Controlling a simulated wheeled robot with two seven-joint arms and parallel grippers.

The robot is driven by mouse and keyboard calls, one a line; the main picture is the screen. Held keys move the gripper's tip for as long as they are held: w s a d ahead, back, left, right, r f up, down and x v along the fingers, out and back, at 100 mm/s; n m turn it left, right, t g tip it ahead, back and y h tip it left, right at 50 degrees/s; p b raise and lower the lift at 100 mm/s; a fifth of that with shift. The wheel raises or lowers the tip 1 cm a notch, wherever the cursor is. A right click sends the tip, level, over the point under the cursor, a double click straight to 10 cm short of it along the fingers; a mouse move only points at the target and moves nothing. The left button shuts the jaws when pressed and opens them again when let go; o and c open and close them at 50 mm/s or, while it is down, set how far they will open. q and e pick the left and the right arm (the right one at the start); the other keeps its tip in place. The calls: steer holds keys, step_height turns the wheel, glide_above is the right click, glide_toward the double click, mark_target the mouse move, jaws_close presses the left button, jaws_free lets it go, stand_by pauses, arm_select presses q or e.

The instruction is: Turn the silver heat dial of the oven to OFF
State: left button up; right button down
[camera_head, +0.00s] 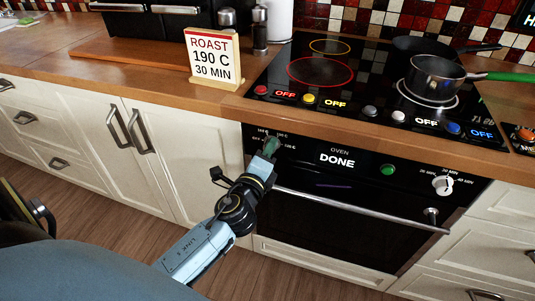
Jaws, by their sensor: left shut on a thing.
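The oven (330,205) is set under the hob, with a black control panel whose display reads DONE. My left gripper (270,150) reaches up to the left end of this panel, where small temperature marks and OFF lettering show around the heat dial's place. It is shut on the heat dial, which its fingers and wrist hide, so I cannot tell where the dial points. The timer dial (442,185), a silver knob with minute marks, is at the panel's right end. A green lamp (388,170) is between the display and the timer dial. My right gripper is out of view.
The oven handle (350,210) runs across the door just right of my left wrist. Above are the hob (350,98), a pot (434,80) with a green handle, and a sign (212,58) reading ROAST 190 C 30 MIN. White cupboards (150,170) flank the oven.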

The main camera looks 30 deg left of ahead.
arm_select(q)
steer(key=n, duration=1)
steer(key=shift+n+p, duration=0.4)
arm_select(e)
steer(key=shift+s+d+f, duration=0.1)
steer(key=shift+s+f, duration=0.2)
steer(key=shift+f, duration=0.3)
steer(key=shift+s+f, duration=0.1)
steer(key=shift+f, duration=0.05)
arm_select(q)
steer(key=o, duration=1)
steer(key=shift+c, duration=0.2)
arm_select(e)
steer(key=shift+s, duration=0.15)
